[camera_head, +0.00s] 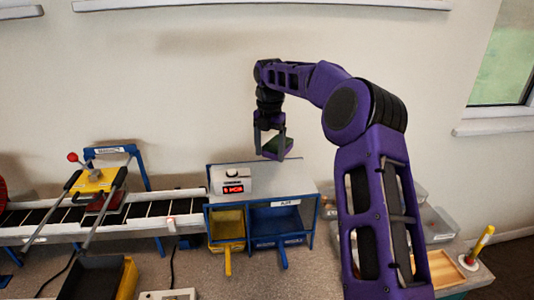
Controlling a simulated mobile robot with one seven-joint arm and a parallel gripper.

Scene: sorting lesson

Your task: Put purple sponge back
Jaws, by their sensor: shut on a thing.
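My gripper (271,132) is raised above the blue sorting stand (262,180) and points down. It is shut on a small block, the purple sponge (287,154), which has a green upper face and a purple side edge. The sponge is held tilted, in the air, clear of the stand's grey top. Parts of it are hidden by the gripper fingers. My purple arm comes in from the lower right.
A white box with a red display (232,180) sits on the stand. Below are a yellow bin (227,226) and a blue bin (279,224). A conveyor (155,208) with a yellow-topped press (97,181) runs left. Clear containers (437,226) and a wooden tray (445,272) lie right.

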